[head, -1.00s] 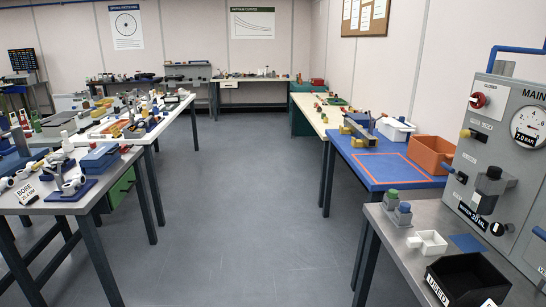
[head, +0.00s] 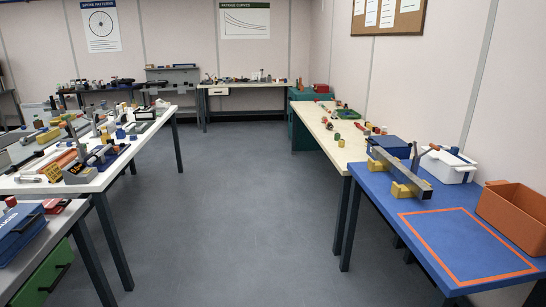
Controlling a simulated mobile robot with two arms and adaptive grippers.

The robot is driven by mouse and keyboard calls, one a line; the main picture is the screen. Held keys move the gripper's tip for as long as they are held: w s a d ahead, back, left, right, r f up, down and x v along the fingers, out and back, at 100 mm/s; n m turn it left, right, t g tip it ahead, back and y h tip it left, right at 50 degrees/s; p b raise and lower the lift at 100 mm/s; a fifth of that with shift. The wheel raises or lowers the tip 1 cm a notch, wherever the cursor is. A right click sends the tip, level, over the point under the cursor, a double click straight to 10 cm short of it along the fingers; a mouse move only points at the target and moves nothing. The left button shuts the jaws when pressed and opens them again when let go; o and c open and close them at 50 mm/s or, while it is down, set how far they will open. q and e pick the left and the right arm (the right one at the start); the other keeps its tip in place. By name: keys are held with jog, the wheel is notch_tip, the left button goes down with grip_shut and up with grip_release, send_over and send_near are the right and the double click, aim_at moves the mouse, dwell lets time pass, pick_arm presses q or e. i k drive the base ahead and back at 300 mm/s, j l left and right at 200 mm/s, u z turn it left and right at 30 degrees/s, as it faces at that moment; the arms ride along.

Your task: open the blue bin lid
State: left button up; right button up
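I cannot tell for certain which thing is the blue bin with the lid. A dark blue box (head: 391,147) stands on the blue-topped table at the right, partly hidden behind a grey metal bar. Another blue case (head: 18,232) lies at the lower left, cut off by the picture edge. Both look closed on top, but the details are too small to be sure. Neither of my grippers shows in the head view.
The blue-topped table (head: 395,192) also holds a white bin (head: 447,166) and an orange bin (head: 518,212). A cluttered white table (head: 120,158) stands at the left. Grey floor (head: 240,220) is clear between the tables, up to the back bench (head: 250,87).

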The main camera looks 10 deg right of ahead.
aim_at(386, 142)
jog(key=i+z, duration=0.1)
jog(key=i, duration=0.6)
jog(key=i+z, duration=0.15)
jog(key=i, duration=0.6)
jog(key=i+j+z, duration=0.1)
jog(key=i, duration=0.6)
jog(key=j, duration=0.1)
